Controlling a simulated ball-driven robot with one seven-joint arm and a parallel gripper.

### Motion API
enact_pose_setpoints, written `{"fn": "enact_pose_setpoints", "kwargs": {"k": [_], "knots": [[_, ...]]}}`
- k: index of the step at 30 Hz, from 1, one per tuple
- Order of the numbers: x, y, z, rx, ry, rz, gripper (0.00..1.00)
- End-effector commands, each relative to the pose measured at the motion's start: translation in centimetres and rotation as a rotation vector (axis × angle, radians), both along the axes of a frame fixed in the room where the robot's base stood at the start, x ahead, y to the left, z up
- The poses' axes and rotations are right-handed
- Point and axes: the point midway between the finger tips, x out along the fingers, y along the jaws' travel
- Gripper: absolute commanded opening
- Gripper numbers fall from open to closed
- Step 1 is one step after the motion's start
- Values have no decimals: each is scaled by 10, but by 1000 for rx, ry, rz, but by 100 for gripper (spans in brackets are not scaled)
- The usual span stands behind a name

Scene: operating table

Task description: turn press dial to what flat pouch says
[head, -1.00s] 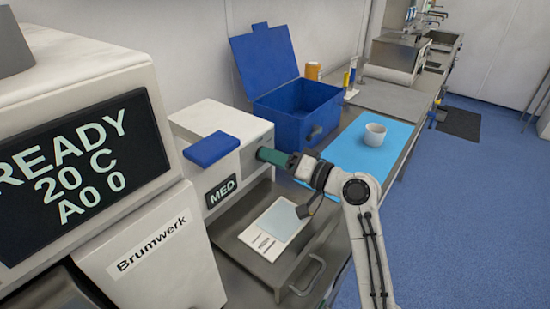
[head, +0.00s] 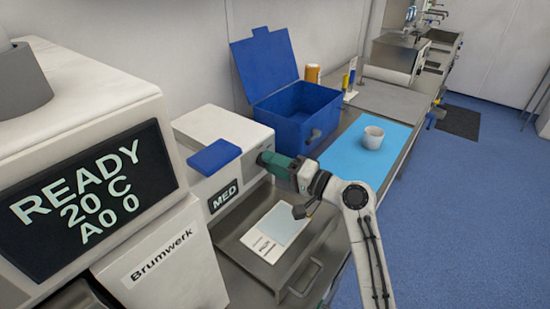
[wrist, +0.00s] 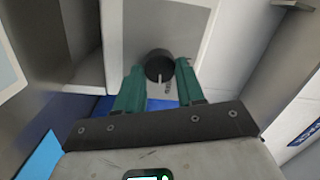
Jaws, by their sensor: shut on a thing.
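The press (head: 225,140) is a white box with a blue lid piece on top and a small dark display (head: 224,197) reading MED. My gripper (head: 270,160) is at the press's right-hand face, its green fingers at the dial. In the wrist view the black round dial (wrist: 159,64) with a light pointer mark sits between the green fingertips, and my gripper (wrist: 160,80) is shut on it. The flat pouch (head: 275,232) lies on the grey tray in front of the press, pale with a bluish panel; its small print is too small to read.
A larger machine (head: 80,200) at left shows READY 20 C A0 0. An open blue box (head: 297,112) stands behind the arm. A white cup (head: 372,138) is on a blue mat (head: 345,160). The tray has a metal handle (head: 305,278) at its front.

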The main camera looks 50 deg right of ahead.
Motion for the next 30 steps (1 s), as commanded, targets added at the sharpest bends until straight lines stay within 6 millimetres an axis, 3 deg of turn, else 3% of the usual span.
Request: {"fn": "enact_pose_setpoints", "kwargs": {"k": [16, 30], "knots": [[-1, 0, 0, 479, 19, -1, 8], [-1, 0, -3, 662, 25, -3, 8]]}}
